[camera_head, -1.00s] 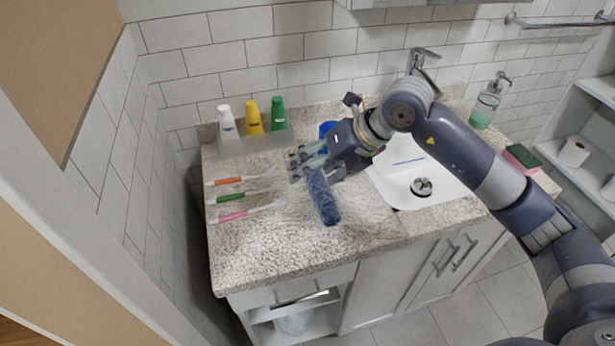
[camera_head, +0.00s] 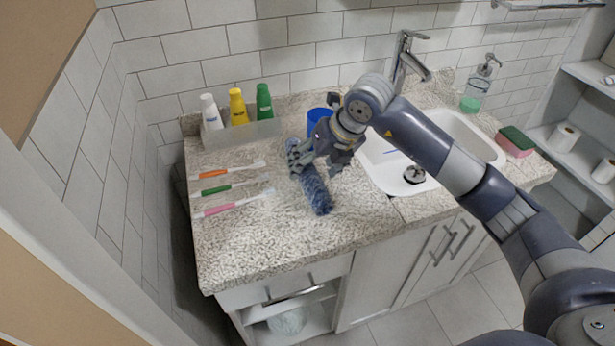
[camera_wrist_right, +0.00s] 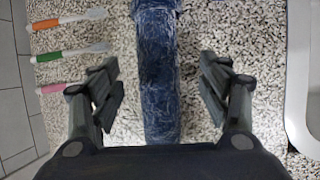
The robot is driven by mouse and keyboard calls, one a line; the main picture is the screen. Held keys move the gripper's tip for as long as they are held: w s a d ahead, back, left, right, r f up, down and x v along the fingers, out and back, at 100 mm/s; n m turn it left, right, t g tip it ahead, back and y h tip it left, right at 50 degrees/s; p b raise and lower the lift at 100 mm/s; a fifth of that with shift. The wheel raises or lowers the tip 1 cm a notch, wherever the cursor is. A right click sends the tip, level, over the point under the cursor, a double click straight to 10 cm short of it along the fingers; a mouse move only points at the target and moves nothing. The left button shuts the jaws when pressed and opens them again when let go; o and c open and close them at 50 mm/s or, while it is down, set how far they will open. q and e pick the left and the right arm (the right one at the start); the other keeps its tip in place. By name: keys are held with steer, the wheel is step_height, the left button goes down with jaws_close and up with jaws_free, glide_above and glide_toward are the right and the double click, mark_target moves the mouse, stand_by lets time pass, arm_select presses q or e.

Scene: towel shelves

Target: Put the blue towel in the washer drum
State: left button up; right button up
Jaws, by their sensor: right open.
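The blue towel (camera_head: 316,190) lies rolled up on the speckled countertop (camera_head: 255,240), left of the sink. My right gripper (camera_head: 303,158) is above the far end of the towel in the head view. In the right wrist view the towel (camera_wrist_right: 158,80) runs lengthwise between the two spread fingers (camera_wrist_right: 160,90), with a gap on each side. The right gripper is open and holds nothing. My left gripper is not in view. No washer drum shows in these frames.
Several toothbrushes (camera_head: 230,187) lie left of the towel. Bottles (camera_head: 238,107) stand behind in a clear tray. A blue cup (camera_head: 318,118) is behind the gripper. The sink (camera_head: 390,172) with its faucet (camera_head: 402,60) is to the right. The counter's front left is clear.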

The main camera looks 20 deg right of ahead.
steer(key=shift+x, duration=1)
steer(key=shift+r, duration=0.15)
steer(key=shift+c, duration=0.2)
steer(key=c, duration=1.4)
steer(key=shift+r, duration=0.1)
steer(key=shift+c, duration=1)
